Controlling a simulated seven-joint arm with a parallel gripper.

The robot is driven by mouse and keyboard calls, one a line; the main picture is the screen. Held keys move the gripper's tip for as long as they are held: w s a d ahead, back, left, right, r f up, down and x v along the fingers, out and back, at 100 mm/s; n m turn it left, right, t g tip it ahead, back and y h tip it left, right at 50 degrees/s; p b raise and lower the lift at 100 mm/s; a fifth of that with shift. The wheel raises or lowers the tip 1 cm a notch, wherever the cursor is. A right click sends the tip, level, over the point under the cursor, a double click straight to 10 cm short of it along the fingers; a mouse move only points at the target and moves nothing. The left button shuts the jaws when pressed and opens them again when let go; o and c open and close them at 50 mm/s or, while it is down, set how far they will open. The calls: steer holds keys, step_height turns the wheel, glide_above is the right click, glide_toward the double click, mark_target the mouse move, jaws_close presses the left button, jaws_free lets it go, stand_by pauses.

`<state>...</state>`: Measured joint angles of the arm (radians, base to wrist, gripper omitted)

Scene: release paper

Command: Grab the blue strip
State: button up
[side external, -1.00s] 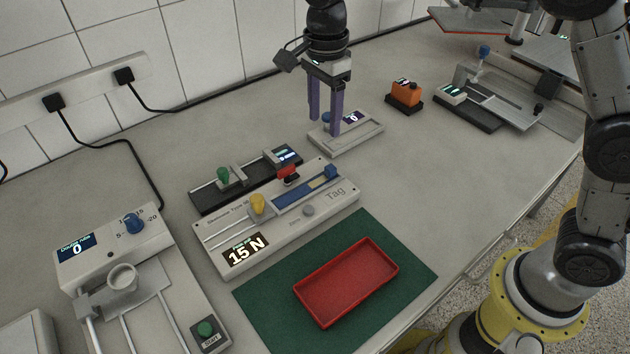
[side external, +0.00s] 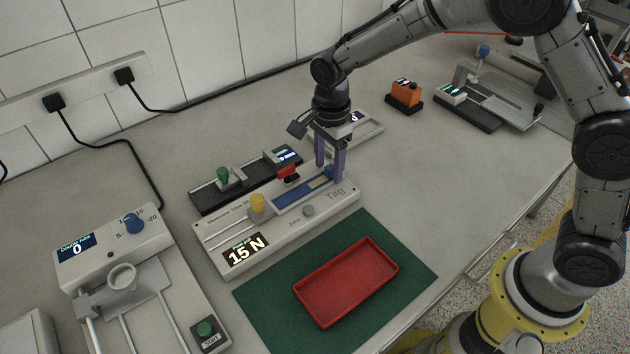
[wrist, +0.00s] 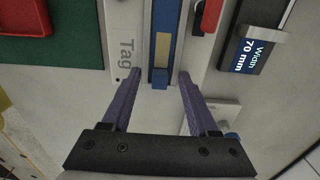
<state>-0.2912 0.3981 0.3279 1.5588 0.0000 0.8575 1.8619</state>
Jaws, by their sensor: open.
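The blue strip (side external: 292,198) lies lengthwise on the white tester marked "Tag" (side external: 283,227), with a tan section near its right end. In the wrist view the blue strip (wrist: 160,78) runs down the upper middle, and its near blue end sits between my fingertips. My gripper (side external: 330,178) is open and empty, pointing down over the strip's right end; its fingers partly hide that end in the side view. In the wrist view my gripper (wrist: 160,74) has a finger on each side of the strip, apart from it. The exact height above it is hard to tell.
A black width gauge (side external: 245,180) lies behind. A red tray (side external: 347,283) sits on a green mat (side external: 415,270) in front. A white device (side external: 365,137) is behind my gripper.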

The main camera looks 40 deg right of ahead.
steer(key=shift+f, duration=0.2)
jaws_close()
steer(key=shift+r, duration=0.2)
